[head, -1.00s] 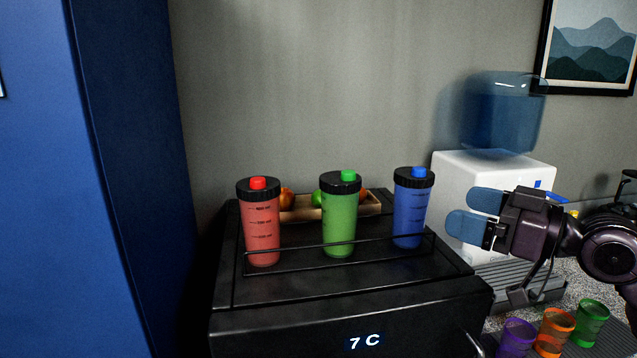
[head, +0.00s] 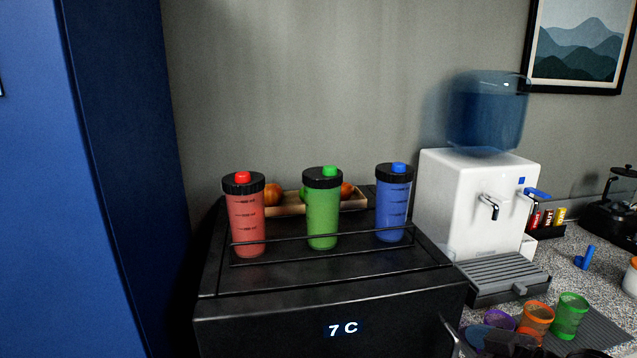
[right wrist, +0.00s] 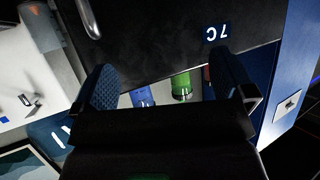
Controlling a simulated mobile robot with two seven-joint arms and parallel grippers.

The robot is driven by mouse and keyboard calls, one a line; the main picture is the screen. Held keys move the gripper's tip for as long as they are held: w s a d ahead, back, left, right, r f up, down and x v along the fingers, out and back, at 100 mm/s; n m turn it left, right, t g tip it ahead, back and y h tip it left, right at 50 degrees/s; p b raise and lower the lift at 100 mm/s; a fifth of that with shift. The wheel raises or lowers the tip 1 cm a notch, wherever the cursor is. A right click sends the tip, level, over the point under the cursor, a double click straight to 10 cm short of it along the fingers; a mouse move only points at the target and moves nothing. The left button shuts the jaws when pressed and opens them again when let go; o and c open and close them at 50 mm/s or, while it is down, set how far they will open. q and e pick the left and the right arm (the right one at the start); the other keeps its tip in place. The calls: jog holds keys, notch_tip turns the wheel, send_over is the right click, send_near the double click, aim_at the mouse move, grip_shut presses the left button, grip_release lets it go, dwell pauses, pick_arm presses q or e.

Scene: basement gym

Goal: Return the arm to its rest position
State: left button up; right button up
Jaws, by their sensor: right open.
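My right gripper (right wrist: 166,80) is open in the right wrist view, its two blue-padded fingers apart with nothing between them. In the head view only a dark, partly cut-off part of my right arm shows at the bottom edge, in front of the cups. A red bottle (head: 245,222), a green bottle (head: 323,215) and a blue bottle (head: 393,210) stand upright on the black fridge (head: 250,285), clear of the gripper. The bottles also show beyond the fingers in the wrist view. My left gripper is out of view.
A white water dispenser (head: 470,195) stands right of the fridge. Purple (head: 499,320), orange (head: 537,318) and green (head: 570,314) cups stand at the lower right. A wooden tray (head: 290,209) of fruit sits behind the bottles. A blue cabinet (head: 60,200) bounds the left.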

jog(key=s+d+f+m+g+h, duration=0.3)
jog(key=s+f+m+h, duration=0.15)
jog(key=s+f, duration=0.55)
jog(key=s+d+f+m+g+h, duration=0.25)
jog(key=s+f+g+h, duration=0.35)
jog(key=s, duration=0.6)
jog(key=w+f+t+y, duration=0.2)
jog(key=w+f+t, duration=0.5)
jog(key=f+t, duration=0.3)
jog(key=shift+w+f+n, duration=0.15)
jog(key=shift+f+n, duration=0.15)
jog(key=shift+f, duration=0.4)
